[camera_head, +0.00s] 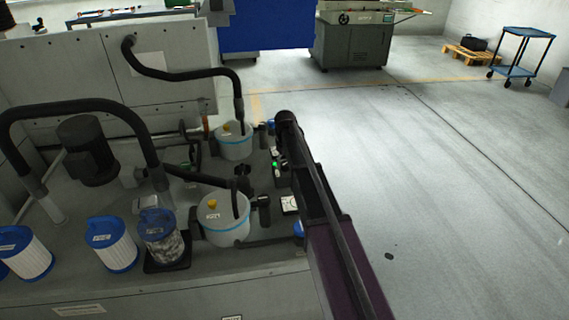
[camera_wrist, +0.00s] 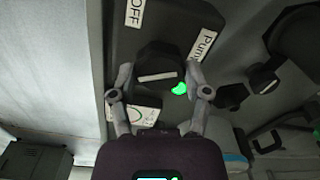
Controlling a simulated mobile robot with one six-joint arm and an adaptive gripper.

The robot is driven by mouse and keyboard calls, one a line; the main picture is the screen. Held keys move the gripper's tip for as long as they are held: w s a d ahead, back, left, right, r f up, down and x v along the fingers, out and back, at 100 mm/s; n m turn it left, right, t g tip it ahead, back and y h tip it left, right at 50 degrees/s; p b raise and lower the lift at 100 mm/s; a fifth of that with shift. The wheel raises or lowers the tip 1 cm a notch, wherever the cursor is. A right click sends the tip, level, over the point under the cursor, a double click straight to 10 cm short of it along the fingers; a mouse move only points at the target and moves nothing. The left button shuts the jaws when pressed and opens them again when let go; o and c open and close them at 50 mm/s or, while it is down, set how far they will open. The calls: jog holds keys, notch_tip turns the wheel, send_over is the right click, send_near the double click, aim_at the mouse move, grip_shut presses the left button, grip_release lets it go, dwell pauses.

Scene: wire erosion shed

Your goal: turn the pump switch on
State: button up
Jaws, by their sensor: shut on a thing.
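The pump switch is a black knob (camera_wrist: 160,60) with a white bar across it, on a dark box (camera_wrist: 170,25). My gripper (camera_wrist: 158,74) is shut on the knob, one finger on each side. The white bar lies nearly level across the wrist view. An "OFF" label (camera_wrist: 135,13) is above the knob to the left and a "Pump" label (camera_wrist: 203,43) to its right. No ON label shows. A green lamp (camera_wrist: 179,88) glows beside the knob and also shows in the head view (camera_head: 275,163). There, my arm hides part of the box.
Two pale tanks with blue rims (camera_head: 226,222) (camera_head: 235,146) stand left of the box, with black hoses (camera_head: 70,106) over them. Several blue-capped filters (camera_head: 112,245) and a dark motor (camera_head: 88,150) are further left.

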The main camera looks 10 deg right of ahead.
jog(key=shift+n, duration=0.3)
jog(key=o, duration=1.1)
jog(key=shift+o, duration=0.2)
